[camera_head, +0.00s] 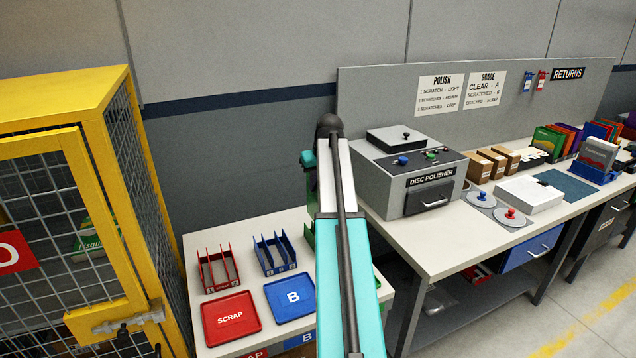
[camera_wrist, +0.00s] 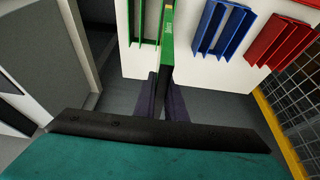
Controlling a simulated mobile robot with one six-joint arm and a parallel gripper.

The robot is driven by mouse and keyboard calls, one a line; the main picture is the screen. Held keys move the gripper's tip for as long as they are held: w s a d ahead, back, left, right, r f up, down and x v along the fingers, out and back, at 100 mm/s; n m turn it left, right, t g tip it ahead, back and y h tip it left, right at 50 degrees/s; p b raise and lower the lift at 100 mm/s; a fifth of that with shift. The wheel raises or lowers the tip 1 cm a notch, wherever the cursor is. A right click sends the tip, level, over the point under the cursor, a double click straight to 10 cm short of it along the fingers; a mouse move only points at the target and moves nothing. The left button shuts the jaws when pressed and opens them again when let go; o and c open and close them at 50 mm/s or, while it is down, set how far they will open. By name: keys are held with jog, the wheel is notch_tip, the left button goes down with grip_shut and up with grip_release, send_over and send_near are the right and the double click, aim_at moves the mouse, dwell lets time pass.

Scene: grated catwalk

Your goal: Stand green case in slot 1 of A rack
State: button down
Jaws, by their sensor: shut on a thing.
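The green case (camera_wrist: 168,42) is held on edge in my gripper (camera_wrist: 166,88), its narrow spine facing the wrist camera. The two dark fingers are shut on its near end. The green rack (camera_wrist: 146,42), which I take as the A rack, is just left of the case at the top of the wrist view. The case overlaps the rack's right side in the picture; I cannot tell whether they touch. The slot numbers are not readable.
A blue rack (camera_head: 275,255) and red rack (camera_head: 218,270) stand on the white table, behind the B tray (camera_head: 290,297) and SCRAP tray (camera_head: 231,318). A yellow mesh cage (camera_head: 130,200) is at left. The disc polisher (camera_head: 410,175) is on the bench at right.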

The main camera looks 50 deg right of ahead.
aim_at(316, 192)
jog(key=shift+f+b, duration=0.95)
jog(key=shift+f, duration=0.9)
jog(key=shift+p, duration=0.3)
jog(key=shift+w+f+b, duration=0.1)
jog(key=shift+f+b, duration=1.45)
jog(key=shift+f, duration=2.45)
jog(key=c, duration=1.3)
grip_release()
jog(key=shift+c, duration=0.2)
jog(key=shift+w+r, duration=0.1)
